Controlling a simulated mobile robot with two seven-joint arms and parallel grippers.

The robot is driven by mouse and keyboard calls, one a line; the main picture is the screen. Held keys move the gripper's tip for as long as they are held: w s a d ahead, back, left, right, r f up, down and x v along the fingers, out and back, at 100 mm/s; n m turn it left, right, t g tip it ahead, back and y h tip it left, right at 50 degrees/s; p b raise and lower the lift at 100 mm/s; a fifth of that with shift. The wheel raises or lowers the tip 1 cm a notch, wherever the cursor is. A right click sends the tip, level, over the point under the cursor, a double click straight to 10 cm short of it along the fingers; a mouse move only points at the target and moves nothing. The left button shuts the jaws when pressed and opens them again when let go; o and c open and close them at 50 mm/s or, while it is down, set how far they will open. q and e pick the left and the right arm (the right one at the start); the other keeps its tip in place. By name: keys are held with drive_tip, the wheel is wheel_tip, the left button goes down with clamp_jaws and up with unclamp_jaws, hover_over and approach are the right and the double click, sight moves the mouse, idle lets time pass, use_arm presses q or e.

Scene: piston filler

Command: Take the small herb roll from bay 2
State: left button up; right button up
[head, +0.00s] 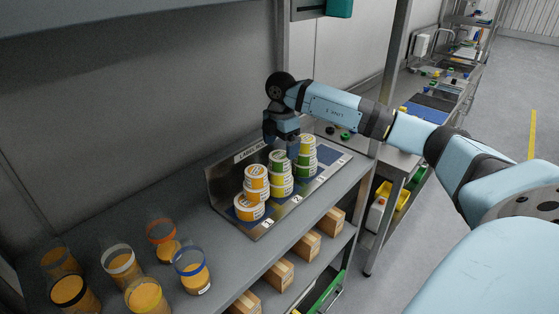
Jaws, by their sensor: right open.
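A metal label rack (222,188) stands on the grey shelf, with numbered bays along its front edge. My right gripper (282,142) points down just above this stack. It is open, with no roll seen in it. The gripper and wrist partly hide the top of the stack and the rack's back wall. I cannot tell whether the fingers touch the top roll. My left gripper is not in view.
Orange-and-white rolls (250,208) are stacked in bay 1, left of bay 2. A bare blue pad (327,156) lies at the right end. Several orange-filled jars (142,297) stand at front left. Cardboard boxes (279,274) sit below.

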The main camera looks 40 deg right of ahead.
sight(279, 155)
drive_tip(key=shift+w+a+f+p, duration=0.15)
drive_tip(key=shift+f+p, duration=0.2)
drive_tip(key=shift+f, duration=1)
drive_tip(key=shift+s+a+f+p, duration=0.1)
drive_tip(key=shift+f+p, duration=0.25)
drive_tip(key=shift+f, duration=1)
drive_tip(key=c, duration=1.1)
drive_tip(key=shift+o, duration=0.2)
drive_tip(key=shift+r, duration=0.1)
